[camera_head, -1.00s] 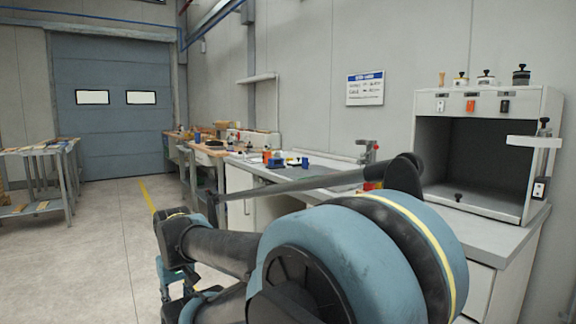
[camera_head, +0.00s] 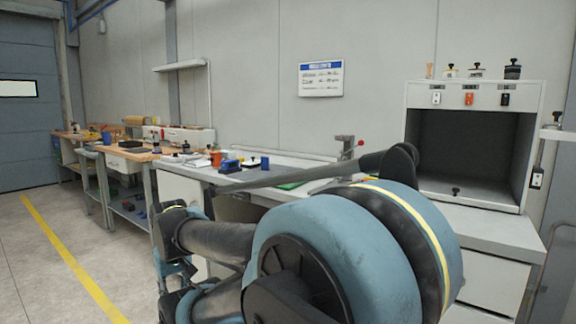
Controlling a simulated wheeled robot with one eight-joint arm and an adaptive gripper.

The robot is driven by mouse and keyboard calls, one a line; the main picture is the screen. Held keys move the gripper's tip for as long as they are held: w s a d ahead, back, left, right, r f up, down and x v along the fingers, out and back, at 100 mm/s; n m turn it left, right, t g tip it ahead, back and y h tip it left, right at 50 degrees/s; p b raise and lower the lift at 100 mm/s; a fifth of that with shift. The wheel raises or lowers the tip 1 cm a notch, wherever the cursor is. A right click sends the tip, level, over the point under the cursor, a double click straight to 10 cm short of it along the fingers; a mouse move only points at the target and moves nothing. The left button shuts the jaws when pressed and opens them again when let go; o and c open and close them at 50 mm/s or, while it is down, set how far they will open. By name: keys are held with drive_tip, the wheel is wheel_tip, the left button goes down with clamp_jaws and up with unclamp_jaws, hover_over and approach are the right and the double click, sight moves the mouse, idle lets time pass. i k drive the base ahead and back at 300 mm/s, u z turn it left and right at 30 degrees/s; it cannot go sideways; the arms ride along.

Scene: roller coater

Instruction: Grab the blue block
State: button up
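A small blue block-like object (camera_head: 229,166) lies on the grey bench top (camera_head: 285,165), beside an orange item. A second, smaller blue item (camera_head: 265,162) stands just right of it; I cannot tell for sure which is the blue block. My arm fills the lower middle of the view. What looks like my gripper (camera_head: 172,275) is at the lower left, below and in front of the bench, well apart from the blue items. It is partly hidden by my arm, and its fingers are not clear.
An orange container (camera_head: 216,158) stands beside the blue object. A white cabinet (camera_head: 420,95) with a dark open front stands at the right. A wooden-topped bench (camera_head: 130,153) is farther left. Open floor with a yellow line (camera_head: 70,255) lies at the left.

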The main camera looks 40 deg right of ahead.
sight(265, 160)
drive_tip(key=z, duration=0.65)
drive_tip(key=i, duration=0.9)
drive_tip(key=z, duration=0.6)
